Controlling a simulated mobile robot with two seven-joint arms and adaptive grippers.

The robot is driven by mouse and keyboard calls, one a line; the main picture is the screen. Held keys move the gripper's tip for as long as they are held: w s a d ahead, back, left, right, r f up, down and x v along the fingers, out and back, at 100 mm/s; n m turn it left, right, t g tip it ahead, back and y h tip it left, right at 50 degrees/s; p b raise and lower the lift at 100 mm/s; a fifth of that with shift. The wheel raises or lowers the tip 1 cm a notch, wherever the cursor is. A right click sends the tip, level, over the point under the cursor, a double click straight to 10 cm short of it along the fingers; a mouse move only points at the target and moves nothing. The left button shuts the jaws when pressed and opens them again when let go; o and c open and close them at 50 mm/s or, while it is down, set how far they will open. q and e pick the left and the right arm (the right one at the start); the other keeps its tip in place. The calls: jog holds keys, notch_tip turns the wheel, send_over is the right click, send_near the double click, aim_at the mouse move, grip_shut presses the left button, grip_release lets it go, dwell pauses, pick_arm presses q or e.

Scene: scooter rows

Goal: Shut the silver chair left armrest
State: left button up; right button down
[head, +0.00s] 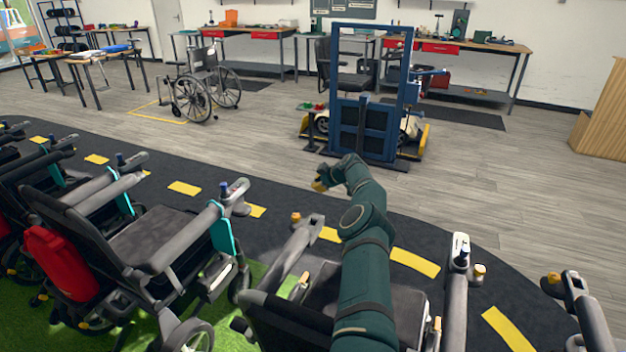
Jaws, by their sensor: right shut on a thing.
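The chair at the front middle, seen from behind, looks like the silver chair; its dark seat (405,302) is partly covered by my right arm. Its left armrest (283,256) is a grey bar slanting up and to the right, with a yellow knob near its front end. Its right armrest (456,290) has a pale silver panel. My right gripper (322,184) shows small at the end of the dark green arm, above and beyond the left armrest's front end in the picture. It is shut on a small yellow thing I cannot clearly make out. My left gripper is not in view.
A chair with teal armrest panels (222,232) stands close on the left, and another armrest (577,305) is at the lower right. A blue frame (362,130) stands ahead.

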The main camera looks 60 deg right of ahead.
jog(key=shift+f, duration=0.15)
jog(key=shift+s, duration=0.15)
dwell(0.4)
jog(key=v, duration=1.2)
